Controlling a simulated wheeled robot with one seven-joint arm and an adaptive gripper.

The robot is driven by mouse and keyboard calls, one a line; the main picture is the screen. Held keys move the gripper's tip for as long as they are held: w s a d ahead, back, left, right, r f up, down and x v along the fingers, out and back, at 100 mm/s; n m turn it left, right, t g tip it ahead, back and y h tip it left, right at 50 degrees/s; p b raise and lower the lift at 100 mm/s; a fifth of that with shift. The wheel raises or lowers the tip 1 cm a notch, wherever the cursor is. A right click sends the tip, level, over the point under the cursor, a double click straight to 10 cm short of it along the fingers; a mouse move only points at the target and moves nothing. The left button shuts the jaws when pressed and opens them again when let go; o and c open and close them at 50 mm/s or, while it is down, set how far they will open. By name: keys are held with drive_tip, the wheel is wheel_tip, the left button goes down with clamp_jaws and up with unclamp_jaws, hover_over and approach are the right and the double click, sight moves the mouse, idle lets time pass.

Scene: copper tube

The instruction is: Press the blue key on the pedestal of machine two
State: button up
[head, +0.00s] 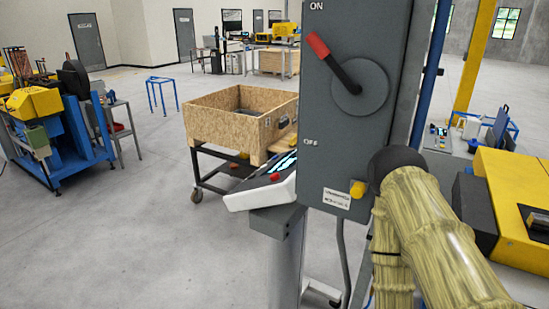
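A pedestal with a sloped white control panel (262,194) stands at the centre on a grey column (280,232). The panel carries a red button (275,177) and a lit cyan display (287,162). Its right part is hidden behind the grey switch box. I cannot make out a blue key on it, nor a label telling which machine it serves. A smaller panel (438,135) with cyan and red marks shows far off at the right; its keys are too small to tell. My gripper's fingers do not show.
The tall grey switch box (362,125) has a red-handled lever (335,60) and a yellow knob (357,189). A wooden crate (215,125) sits on a cart behind the pedestal. A blue-framed machine (85,145) stands left, a yellow one (515,195) right. The left foreground floor (120,250) is clear.

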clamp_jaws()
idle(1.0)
